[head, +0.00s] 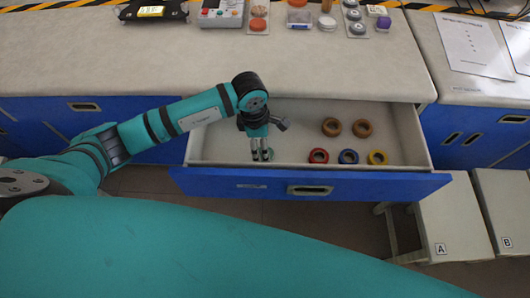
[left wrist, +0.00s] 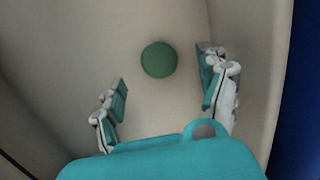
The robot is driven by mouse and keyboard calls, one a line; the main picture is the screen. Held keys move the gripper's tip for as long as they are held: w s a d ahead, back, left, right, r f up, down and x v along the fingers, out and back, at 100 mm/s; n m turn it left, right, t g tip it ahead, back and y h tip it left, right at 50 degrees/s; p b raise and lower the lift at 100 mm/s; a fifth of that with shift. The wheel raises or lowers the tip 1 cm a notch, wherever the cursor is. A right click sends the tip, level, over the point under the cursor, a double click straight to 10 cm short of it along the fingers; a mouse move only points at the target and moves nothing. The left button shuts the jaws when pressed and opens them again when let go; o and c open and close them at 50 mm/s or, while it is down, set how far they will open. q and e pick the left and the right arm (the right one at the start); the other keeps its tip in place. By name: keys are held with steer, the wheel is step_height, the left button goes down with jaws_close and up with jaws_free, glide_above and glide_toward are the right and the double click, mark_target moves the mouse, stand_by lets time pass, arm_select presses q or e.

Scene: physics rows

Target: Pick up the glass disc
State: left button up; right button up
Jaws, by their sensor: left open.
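A round dark green disc (left wrist: 158,59) lies flat on the pale floor of the open drawer (head: 300,117). In the left wrist view it appears between and slightly beyond the fingertips, with a gap to each finger. My left gripper (head: 261,156) points down into the left part of the drawer; it also shows in the left wrist view (left wrist: 163,72), open and empty. In the head view the gripper seems to hide the disc. How high the fingertips are above the drawer floor is hard to tell. My right gripper does not show.
The drawer's blue front (head: 400,185) is close to the gripper. Several items stand along the back of the counter (head: 130,60).

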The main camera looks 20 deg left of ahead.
arm_select(q)
steer(key=f, duration=0.4)
steer(key=shift+w+d, duration=0.1)
steer(key=shift+d, duration=0.1)
steer(key=shift+f, duration=0.45)
steer(key=c, duration=1.3)
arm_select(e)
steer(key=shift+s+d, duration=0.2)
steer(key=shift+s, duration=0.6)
